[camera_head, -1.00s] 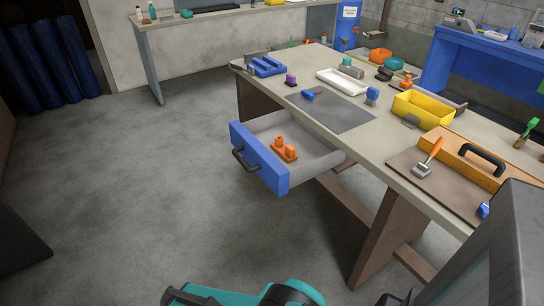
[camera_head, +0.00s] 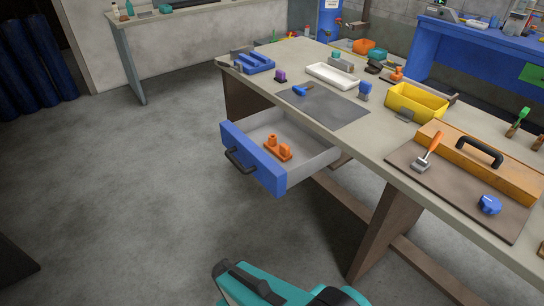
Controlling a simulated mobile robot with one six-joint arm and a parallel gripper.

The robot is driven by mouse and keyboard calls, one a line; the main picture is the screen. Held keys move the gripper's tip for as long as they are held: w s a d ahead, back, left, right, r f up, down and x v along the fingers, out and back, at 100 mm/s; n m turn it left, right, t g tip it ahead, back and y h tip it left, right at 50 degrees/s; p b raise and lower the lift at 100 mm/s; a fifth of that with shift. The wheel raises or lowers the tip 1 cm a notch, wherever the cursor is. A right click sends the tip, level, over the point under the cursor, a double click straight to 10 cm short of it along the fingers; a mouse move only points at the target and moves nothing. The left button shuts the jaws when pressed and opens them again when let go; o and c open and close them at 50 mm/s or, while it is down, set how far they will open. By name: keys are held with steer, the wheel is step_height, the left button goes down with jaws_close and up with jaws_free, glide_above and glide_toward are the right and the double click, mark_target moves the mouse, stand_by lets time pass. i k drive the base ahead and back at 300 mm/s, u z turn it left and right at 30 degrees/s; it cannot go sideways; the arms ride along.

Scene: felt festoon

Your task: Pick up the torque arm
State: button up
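No thing in view is clearly recognisable as the torque arm. An orange part (camera_head: 278,149) with two raised knobs lies in the open drawer (camera_head: 312,155) of the workbench. A tool with an orange handle and grey metal head (camera_head: 427,155) lies on the brown mat at the right. A small blue-handled tool (camera_head: 301,90) lies on the grey mat. Part of my teal and dark arm shows at the bottom edge. My gripper's fingertips are not visible, and nothing held shows.
The workbench (camera_head: 388,152) bears a yellow bin (camera_head: 417,101), a white tray (camera_head: 331,76), a wooden box with a black handle (camera_head: 480,165) and a blue round part (camera_head: 489,204). The blue-fronted drawer juts over open floor (camera_head: 130,190). A blue bench (camera_head: 470,50) stands behind.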

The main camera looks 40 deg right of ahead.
mark_target(282, 151)
steer(key=z, duration=0.8)
steer(key=k, duration=0.95)
steer(key=u, duration=0.05)
steer(key=i, duration=0.9)
steer(key=z, duration=0.05)
